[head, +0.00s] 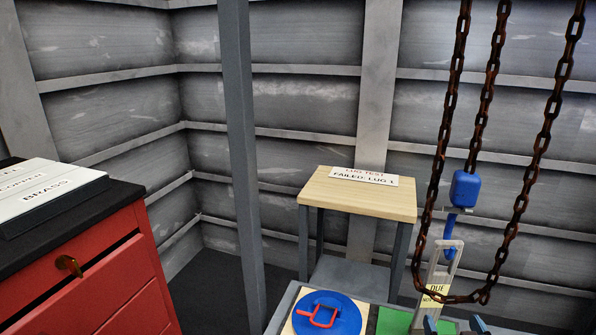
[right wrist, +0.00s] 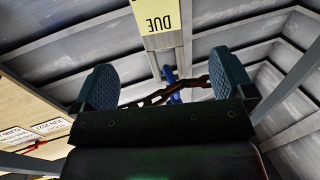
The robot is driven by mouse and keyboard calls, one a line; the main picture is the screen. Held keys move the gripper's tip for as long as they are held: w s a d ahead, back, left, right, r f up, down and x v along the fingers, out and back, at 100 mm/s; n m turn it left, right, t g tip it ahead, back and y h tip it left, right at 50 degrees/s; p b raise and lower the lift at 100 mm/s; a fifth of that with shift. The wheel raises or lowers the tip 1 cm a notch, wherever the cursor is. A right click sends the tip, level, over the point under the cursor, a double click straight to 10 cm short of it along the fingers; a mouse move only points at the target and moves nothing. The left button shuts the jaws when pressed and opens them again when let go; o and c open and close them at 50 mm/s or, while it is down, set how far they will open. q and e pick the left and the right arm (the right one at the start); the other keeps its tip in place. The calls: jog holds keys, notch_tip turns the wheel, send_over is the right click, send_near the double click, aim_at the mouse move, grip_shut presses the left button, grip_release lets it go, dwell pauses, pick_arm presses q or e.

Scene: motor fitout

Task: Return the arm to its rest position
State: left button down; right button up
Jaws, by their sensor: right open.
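My right gripper (head: 454,325) shows at the bottom edge of the head view, to the right of the green panel, with only its fingertips in the picture. In the right wrist view its two dark fingers (right wrist: 165,83) stand wide apart with nothing between them. A pale upright frame (head: 445,265) with a yellow "DUE" label (head: 436,290) stands just behind and above the fingertips. The label also shows above the fingers in the right wrist view (right wrist: 158,18). My left gripper is not in view.
Rusty chains (head: 448,110) hang at the right, with a blue hoist block (head: 465,187) among them; one loops low near my right gripper. A blue disc with a red handle (head: 340,318) lies left of the green panel (head: 393,321). A wooden-topped stand (head: 350,205) and red cabinet (head: 100,290) stand farther left.

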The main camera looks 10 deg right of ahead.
pick_arm(q)
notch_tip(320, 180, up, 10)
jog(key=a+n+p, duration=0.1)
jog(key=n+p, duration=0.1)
jog(key=p, duration=1.3)
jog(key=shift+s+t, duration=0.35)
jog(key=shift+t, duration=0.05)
pick_arm(e)
jog(key=s+a+r+n+g+y, duration=0.1)
jog(key=s+a, duration=0.4)
jog(key=s, duration=0.5)
jog(key=s+a+r+n+g+y, duration=0.2)
jog(key=s+a, duration=0.3)
jog(key=s, duration=0.6)
jog(key=s+a+r+n+g+y, duration=0.1)
jog(key=s+a, duration=0.4)
jog(key=s, duration=0.6)
jog(key=shift+a+r+g+y, duration=0.2)
jog(key=shift+r+g+y, duration=0.4)
jog(key=shift+g, duration=0.6)
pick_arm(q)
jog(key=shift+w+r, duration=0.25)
pick_arm(e)
jog(key=shift+r, duration=0.1)
